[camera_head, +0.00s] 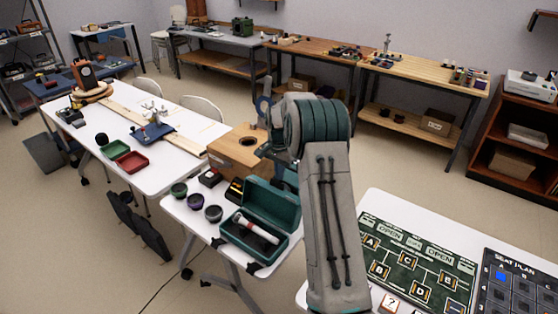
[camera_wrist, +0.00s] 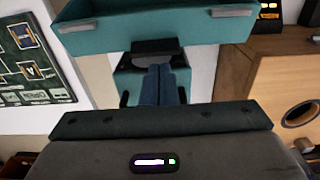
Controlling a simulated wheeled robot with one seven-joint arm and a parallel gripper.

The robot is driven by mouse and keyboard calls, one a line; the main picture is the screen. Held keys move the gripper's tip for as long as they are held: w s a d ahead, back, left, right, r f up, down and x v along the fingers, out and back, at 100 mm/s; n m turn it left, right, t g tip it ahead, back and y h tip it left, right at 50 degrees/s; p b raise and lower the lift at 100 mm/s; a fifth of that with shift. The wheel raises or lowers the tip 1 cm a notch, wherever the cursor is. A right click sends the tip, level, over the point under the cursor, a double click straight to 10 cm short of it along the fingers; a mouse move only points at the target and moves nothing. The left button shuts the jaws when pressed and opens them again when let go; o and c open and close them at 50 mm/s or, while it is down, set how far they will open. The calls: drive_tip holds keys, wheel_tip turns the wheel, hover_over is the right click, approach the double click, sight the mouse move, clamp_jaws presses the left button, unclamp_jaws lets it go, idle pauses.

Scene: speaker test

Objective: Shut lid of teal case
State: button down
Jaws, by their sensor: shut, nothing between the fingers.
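The teal case (camera_head: 246,243) stands on the near white table with its lid (camera_head: 272,204) open and raised at the back. A white and dark red cylinder (camera_head: 256,229) lies inside. In the wrist view, the teal case (camera_wrist: 150,35) crosses the top of the picture, with two grey metal pieces on its edge. My gripper (camera_wrist: 160,68) is shut and empty, its blue fingers pointing toward the case. I cannot tell whether they touch it. In the head view my arm stands just right of the case and hides most of the gripper.
A wooden box (camera_head: 236,147) with a round hole stands behind the case. Several small bowls (camera_head: 213,213) and a black and yellow device (camera_head: 235,189) sit left of it. A green board (camera_head: 420,262) lies on the right table. Floor shows between the tables.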

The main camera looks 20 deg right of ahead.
drive_tip(key=shift+f, duration=0.8)
